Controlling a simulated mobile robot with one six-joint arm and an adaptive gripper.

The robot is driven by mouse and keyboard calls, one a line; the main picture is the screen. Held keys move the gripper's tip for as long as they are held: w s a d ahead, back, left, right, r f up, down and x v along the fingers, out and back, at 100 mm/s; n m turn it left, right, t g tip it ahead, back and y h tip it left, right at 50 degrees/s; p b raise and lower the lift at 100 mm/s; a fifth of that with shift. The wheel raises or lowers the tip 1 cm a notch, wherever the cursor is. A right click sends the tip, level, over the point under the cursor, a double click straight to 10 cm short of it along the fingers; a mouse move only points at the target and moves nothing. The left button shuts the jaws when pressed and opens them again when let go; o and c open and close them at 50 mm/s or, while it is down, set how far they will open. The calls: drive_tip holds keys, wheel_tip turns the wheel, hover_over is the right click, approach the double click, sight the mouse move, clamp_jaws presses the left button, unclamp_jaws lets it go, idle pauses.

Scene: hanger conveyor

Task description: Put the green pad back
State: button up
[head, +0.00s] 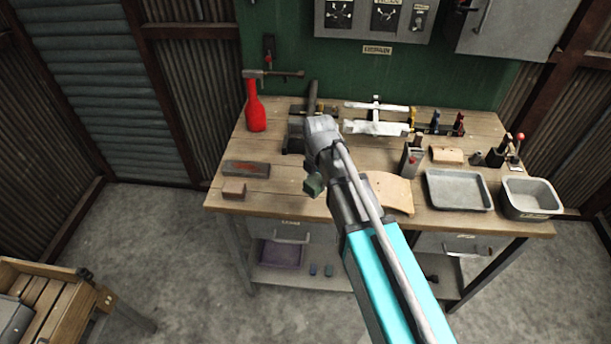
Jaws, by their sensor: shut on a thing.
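The green pad (314,187) is a small dark green block. It is at the tip of my gripper (320,172), just left of the arm's end, above the front part of the workbench (290,200). My gripper is shut on the pad; the fingers are mostly hidden behind the wrist and arm. I cannot tell whether the pad touches the bench top. On the shelf under the bench lie two small bluish blocks (320,270), to the right of a purple tray (281,252).
A tan curved board (391,191), a grey tray (459,190) and a grey bin (531,198) lie right. A vise-like tool (376,121) is behind. The bench's front left is mostly clear.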

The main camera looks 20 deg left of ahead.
drive_tip(key=shift+r+m+p, duration=0.55)
drive_tip(key=shift+r+m, duration=0.05)
drive_tip(key=shift+r, duration=0.35)
drive_tip(key=shift+f, duration=0.1)
drive_tip(key=w+a+f+b, duration=0.2)
drive_tip(key=w, duration=0.1)
drive_tip(key=w+a+f+b, duration=0.2)
drive_tip(key=w+f+b, duration=0.1)
drive_tip(key=w, duration=0.1)
drive_tip(key=w+a+f+b, duration=0.2)
drive_tip(key=w+f+b, duration=0.1)
drive_tip(key=shift+w+a, duration=0.1)
drive_tip(key=shift+w, duration=0.15)
drive_tip(key=shift+w+a+f+b, duration=0.25)
drive_tip(key=shift+w+f+b, duration=0.25)
drive_tip(key=shift+b, duration=0.1)
drive_tip(key=shift+w+a+f+b, duration=0.25)
drive_tip(key=shift+w+f+b, duration=0.15)
drive_tip(key=shift+f+b, duration=0.35)
drive_tip(key=shift+s+f+b, duration=0.1)
drive_tip(key=shift+f+b, duration=1.15)
drive_tip(key=shift+f, duration=0.05)
